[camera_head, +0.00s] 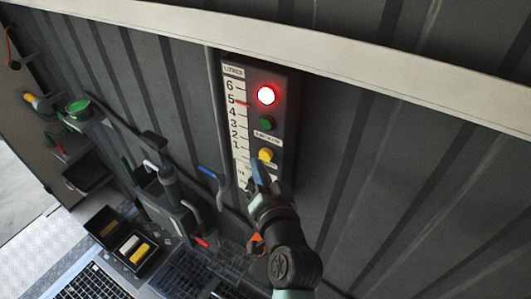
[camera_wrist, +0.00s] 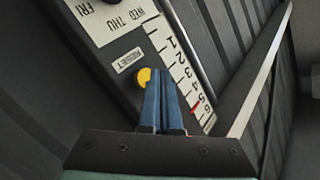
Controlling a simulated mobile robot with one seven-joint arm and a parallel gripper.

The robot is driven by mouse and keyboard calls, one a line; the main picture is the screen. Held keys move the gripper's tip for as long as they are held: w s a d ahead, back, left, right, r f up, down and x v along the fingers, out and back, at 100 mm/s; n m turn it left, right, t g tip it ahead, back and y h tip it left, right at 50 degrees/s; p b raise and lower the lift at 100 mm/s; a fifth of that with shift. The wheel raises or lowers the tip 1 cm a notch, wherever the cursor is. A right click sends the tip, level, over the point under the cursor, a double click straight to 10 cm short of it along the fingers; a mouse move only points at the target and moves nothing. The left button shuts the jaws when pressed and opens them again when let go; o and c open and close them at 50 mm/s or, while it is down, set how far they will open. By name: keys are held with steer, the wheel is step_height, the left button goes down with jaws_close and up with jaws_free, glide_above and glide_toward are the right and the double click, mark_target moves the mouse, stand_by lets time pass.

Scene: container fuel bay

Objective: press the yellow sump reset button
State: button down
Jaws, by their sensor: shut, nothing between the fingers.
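The yellow sump reset button (camera_head: 265,155) sits low on a dark wall panel (camera_head: 286,130), below a green button (camera_head: 265,123) and a lit red lamp (camera_head: 266,95). In the wrist view the yellow button (camera_wrist: 144,76) shows beside a RESET label (camera_wrist: 129,60), partly hidden by my fingers. My gripper (camera_head: 259,167) has blue fingers that are shut and empty. Their tips (camera_wrist: 158,72) appear right at the button's edge; I cannot tell whether they touch it.
A white level scale (camera_head: 236,120) numbered up to 6 runs along the panel's left side, with a red mark near 5. A blue-handled lever (camera_head: 208,172) and pipework stand left of the panel. Black trays (camera_head: 105,222) and floor grating lie lower left. The ribbed wall at right is clear.

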steer(key=shift+w+d, duration=0.25)
steer(key=shift+w, duration=0.1)
steer(key=shift+w+d+b, duration=0.2)
steer(key=shift+w+b, duration=0.1)
steer(key=shift+b, duration=0.15)
stand_by(0.4)
steer(key=shift+s+a+p, duration=0.4)
steer(key=shift+s+a, duration=0.1)
steer(key=shift+s, duration=0.2)
steer(key=s+a+p, duration=0.3)
steer(key=s, duration=0.2)
steer(key=shift+a, duration=0.25)
steer(key=shift+w, duration=0.1)
stand_by(0.8)
